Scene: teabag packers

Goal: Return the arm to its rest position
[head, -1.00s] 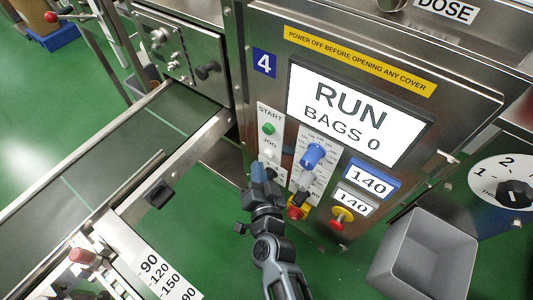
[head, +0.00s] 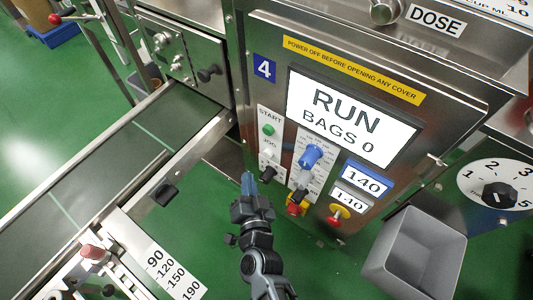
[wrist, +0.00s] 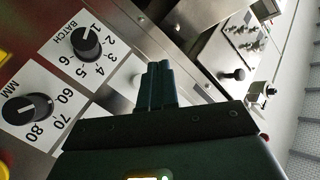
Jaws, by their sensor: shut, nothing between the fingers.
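My gripper (head: 247,181) is dark grey with blue-tinted fingertips, and it is shut and empty. In the head view it is in front of the lower left of the machine's control panel, left of the blue selector knob (head: 310,157) and below the green START button (head: 268,130). In the wrist view the closed fingers (wrist: 158,80) point up the picture, to the right of the BATCH dial (wrist: 87,43) and the MM dial (wrist: 27,108). They hold nothing. The screen (head: 352,115) reads RUN, BAGS 0.
A conveyor belt (head: 95,175) runs along the left. A grey open bin (head: 415,255) is at the lower right, below a numbered dial (head: 499,193). A red button (head: 338,214) on yellow is low on the panel. Green floor (head: 40,75) shows at the upper left.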

